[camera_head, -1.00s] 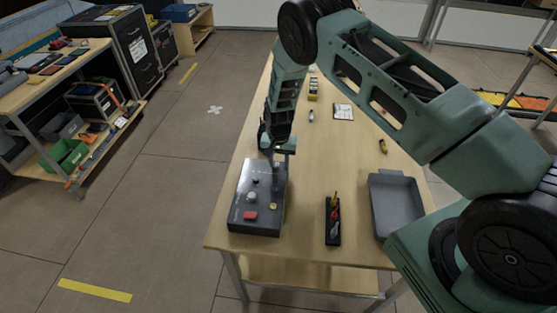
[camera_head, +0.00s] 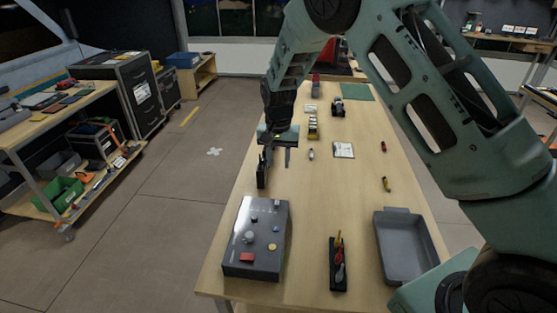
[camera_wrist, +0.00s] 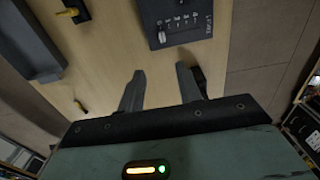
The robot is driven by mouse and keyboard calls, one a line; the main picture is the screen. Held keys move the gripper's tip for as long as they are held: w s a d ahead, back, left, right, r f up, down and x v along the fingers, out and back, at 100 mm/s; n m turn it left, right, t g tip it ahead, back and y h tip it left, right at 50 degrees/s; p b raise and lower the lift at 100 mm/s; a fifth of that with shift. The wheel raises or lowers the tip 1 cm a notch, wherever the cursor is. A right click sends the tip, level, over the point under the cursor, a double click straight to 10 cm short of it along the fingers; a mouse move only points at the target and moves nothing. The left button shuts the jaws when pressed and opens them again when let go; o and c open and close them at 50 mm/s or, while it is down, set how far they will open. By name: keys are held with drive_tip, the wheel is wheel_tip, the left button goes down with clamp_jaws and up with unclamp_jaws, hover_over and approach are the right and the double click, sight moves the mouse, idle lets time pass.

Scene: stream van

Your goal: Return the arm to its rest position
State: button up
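My gripper (camera_head: 277,158) hangs over the left part of the table, beyond the far edge of the grey control box (camera_head: 257,238). In the wrist view its two fingers (camera_wrist: 160,88) are spread apart with only bare wood between them. The control box shows at the top of the wrist view (camera_wrist: 187,18), clear of the fingers. A dark upright object (camera_head: 261,172) is close beside the left finger in the head view; I cannot tell whether they touch. My arm reaches in from the right, bent high over the table.
A grey tray (camera_head: 405,247) and a black holder with tools (camera_head: 338,265) are at the near right of the wooden table (camera_head: 310,200). A white notepad (camera_head: 344,150) and small items lie farther back. A shelf cart (camera_head: 75,160) stands left, across open floor.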

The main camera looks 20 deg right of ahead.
drive_tip(key=shift+r, duration=0.6)
drive_tip(key=s+a+r+n+y+b, duration=0.1)
drive_tip(key=s+a+r+n, duration=0.2)
drive_tip(key=s+a, duration=0.4)
drive_tip(key=s+a+r+n+y+b, duration=0.1)
drive_tip(key=s+a+r+n+b, duration=0.25)
drive_tip(key=s, duration=0.55)
drive_tip(key=s+a+r+n+h, duration=0.1)
drive_tip(key=s+n, duration=0.6)
drive_tip(key=s, duration=1.4)
drive_tip(key=shift+s+a, duration=0.2)
drive_tip(key=shift+s, duration=0.2)
